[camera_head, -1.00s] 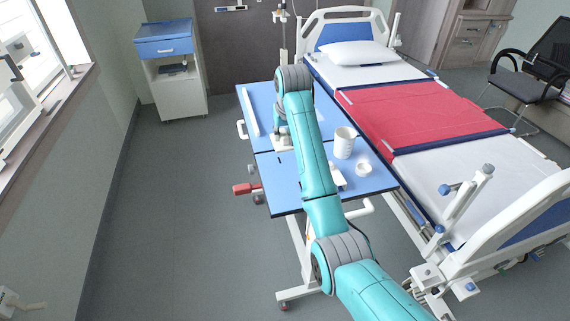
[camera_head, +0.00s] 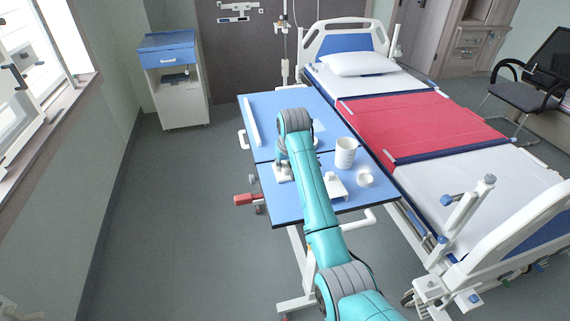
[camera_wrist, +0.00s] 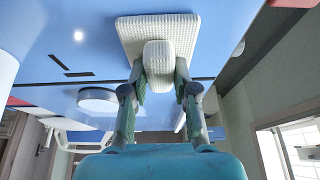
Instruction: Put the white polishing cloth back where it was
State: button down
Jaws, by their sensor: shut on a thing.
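My gripper (camera_wrist: 160,85) is shut on a white, finely textured pad with a raised block on top, which I take to be the white polishing cloth (camera_wrist: 183,25). The fingers hold the raised block from both sides. In the head view the cloth (camera_head: 284,174) shows under my gripper, at the left side of the blue overbed table (camera_head: 290,212). My arm hides part of it. I cannot tell whether it touches the tabletop.
A white cup (camera_head: 345,153), a small white round container (camera_head: 365,180) and another white piece with a raised block (camera_head: 336,188) stand right of my arm. A long white bar (camera_head: 252,122) lies along the left edge. The bed (camera_head: 410,120) stands right of the table.

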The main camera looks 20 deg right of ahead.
jog(key=c, duration=0.9)
grip_release()
jog(key=shift+f, duration=0.1)
jog(key=v, duration=1.2)
